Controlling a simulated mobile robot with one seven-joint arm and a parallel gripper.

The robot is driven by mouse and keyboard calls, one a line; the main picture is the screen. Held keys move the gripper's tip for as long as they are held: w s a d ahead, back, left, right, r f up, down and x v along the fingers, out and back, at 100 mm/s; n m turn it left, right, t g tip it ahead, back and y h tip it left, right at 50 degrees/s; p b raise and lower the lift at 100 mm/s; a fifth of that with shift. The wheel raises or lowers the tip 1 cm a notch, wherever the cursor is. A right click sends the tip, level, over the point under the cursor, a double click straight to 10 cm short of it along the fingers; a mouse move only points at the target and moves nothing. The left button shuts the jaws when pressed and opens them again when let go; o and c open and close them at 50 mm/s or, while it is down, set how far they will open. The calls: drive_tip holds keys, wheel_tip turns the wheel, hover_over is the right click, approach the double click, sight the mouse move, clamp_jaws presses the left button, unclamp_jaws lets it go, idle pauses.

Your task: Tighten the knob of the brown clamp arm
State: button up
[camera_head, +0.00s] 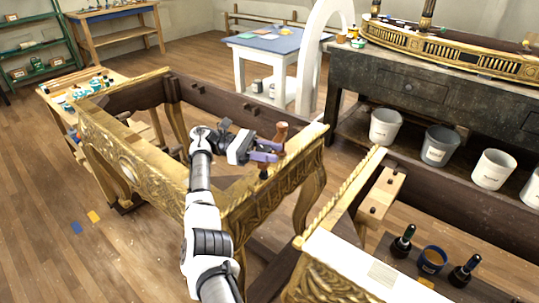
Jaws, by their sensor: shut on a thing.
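The brown clamp arm's knob (281,131) stands up at the right corner of the gilt console frame (262,200), in the head view. My gripper (271,151) reaches this corner from the left, with its purple fingers at the brown piece. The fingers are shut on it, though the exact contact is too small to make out. A dark piece (264,172) shows just below the fingers against the gilt rail. The rest of the clamp is hidden or too small to tell.
A second gilt piece with a white top (355,262) stands at the front right. Dark bottles (403,241) stand beside it. A dark workbench (440,93) with several buckets is behind on the right. A small table with paints (66,97) touches the left side.

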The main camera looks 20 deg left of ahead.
drive_tip(key=shift+r, duration=0.25)
drive_tip(key=o, duration=1)
drive_tip(key=shift+d, duration=0.1)
drive_tip(key=shift+f, duration=0.1)
